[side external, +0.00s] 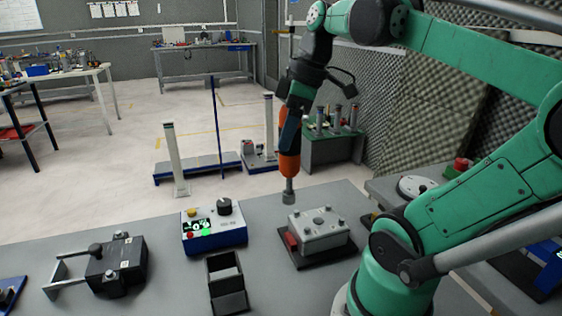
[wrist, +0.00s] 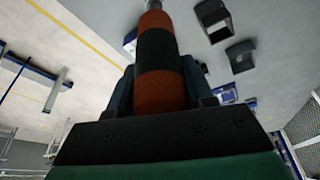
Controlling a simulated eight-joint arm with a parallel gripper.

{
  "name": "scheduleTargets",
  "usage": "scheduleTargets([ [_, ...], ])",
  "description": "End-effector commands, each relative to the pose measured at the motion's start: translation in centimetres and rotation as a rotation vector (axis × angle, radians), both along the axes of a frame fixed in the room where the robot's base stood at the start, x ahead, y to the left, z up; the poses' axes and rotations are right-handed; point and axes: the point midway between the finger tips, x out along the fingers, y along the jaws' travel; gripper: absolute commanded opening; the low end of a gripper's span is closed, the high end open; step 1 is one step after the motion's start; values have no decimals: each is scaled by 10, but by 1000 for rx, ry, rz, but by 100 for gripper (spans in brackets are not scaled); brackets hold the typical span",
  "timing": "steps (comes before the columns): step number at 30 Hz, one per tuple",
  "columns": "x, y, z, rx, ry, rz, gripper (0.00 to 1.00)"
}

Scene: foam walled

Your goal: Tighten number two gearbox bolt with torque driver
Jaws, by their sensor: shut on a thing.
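My gripper (side external: 291,125) is shut on the torque driver (side external: 289,155), which has an orange and black body and a grey socket at its lower end. The driver hangs close to upright, with its socket in the air, just up and left of the gearbox in the side view. In the wrist view the driver (wrist: 158,65) sits between the fingers of my gripper (wrist: 160,92). The grey gearbox (side external: 318,238) stands on a dark base plate, with several bolts on its top. No numbers are readable, so I cannot tell which bolt is number two.
A blue and white control box (side external: 228,236) with a lit green display and dark knob stands left of the gearbox. A black open holder (side external: 228,292) and a black boxy fixture (side external: 116,268) stand on the grey bench (side external: 165,232). Foam walls (side external: 430,110) rise behind my arm.

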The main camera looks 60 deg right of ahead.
Motion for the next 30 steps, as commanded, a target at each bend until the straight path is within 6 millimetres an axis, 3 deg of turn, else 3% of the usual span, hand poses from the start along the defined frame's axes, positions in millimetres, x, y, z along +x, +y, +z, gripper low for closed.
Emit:
scheduleTargets([
  [3,-25,-2,7,0,0,65,0],
  [7,-36,-1,10,-1,-1,114,0],
  [20,-38,-1,9,-2,-3,126,0],
  [30,-38,-1,-19,-2,-2,126,0],
])
